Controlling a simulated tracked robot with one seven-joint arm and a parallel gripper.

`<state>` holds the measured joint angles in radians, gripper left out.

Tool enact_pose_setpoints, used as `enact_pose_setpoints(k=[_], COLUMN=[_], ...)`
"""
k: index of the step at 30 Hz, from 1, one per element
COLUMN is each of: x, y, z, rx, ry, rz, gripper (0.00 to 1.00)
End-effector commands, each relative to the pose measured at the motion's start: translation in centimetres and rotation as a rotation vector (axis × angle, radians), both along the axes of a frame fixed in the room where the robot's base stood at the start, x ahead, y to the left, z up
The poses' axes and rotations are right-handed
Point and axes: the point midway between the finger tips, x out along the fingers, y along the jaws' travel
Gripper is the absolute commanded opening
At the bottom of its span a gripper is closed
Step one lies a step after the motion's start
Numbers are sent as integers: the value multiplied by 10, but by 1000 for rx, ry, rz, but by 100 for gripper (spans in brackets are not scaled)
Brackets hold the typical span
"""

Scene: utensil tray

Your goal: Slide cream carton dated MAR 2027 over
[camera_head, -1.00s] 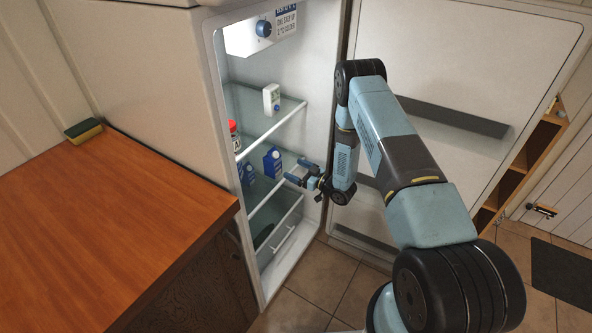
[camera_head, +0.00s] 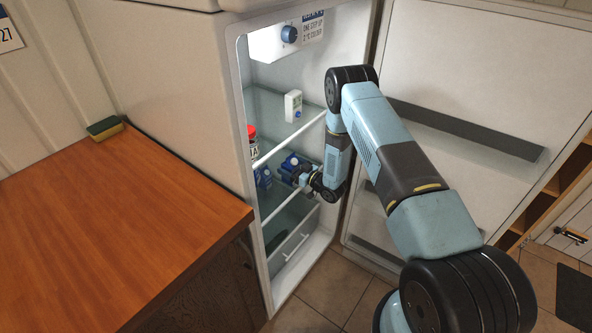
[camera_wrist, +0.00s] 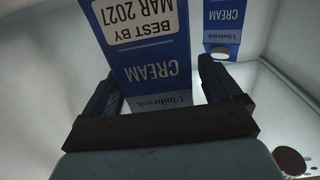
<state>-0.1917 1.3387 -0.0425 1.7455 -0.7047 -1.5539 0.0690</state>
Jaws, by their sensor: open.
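The blue cream carton with the white label "BEST BY MAR 2027" (camera_wrist: 143,62) fills the upper middle of the wrist view, its print upside down there. My gripper (camera_wrist: 163,88) is open, with one finger on each side of this carton; I cannot tell whether they touch it. In the head view my gripper (camera_head: 296,176) is inside the fridge at the lower glass shelf, partly covering a blue carton (camera_head: 292,160). A second blue cream carton (camera_wrist: 227,24) stands to the right in the wrist view; its date is not visible. A blue carton also shows farther left in the head view (camera_head: 264,179).
A red-lidded jar (camera_head: 252,134) stands near the fridge's left wall. A white device (camera_head: 293,106) stands on the upper shelf (camera_head: 262,112). The open fridge door (camera_head: 470,90) is at the right. A wooden counter (camera_head: 110,220) with a sponge (camera_head: 105,127) is at the left.

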Motion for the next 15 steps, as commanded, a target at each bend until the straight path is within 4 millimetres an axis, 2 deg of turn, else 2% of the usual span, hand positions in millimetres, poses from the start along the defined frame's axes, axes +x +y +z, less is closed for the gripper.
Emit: enact_pose_setpoints(k=[15], x=[7], y=[12], z=[0], rx=[-1], ry=[-1], rz=[-7], gripper=[92])
